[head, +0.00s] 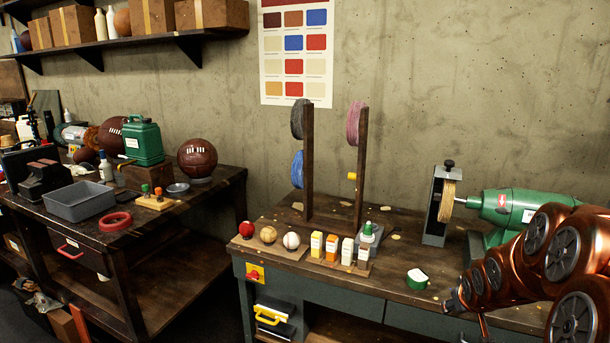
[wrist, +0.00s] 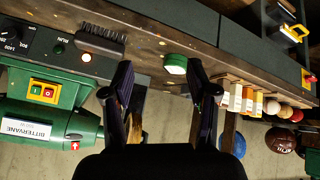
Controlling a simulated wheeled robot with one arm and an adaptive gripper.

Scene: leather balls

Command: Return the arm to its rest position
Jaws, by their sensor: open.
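My arm (head: 545,245), with copper-coloured links, reaches in from the lower right of the head view, in front of the workbench's right end. My gripper (wrist: 160,82) shows in the wrist view with its two dark fingers spread apart and nothing between them. The wrist view is upside down, with the bench above the fingers and the wall below. A green-sided round tin with a white top (head: 417,279) sits on the bench left of my arm. It also shows in the wrist view (wrist: 175,64), above and between the fingers. The gripper's fingers are not clear in the head view.
A green machine (head: 510,203) stands behind my arm; it also shows in the wrist view (wrist: 45,115). Balls (head: 268,235) and small boxes (head: 332,247) line the bench front. Two spool posts (head: 308,165) stand behind them. A brush (wrist: 90,38) lies beside the machine's controls.

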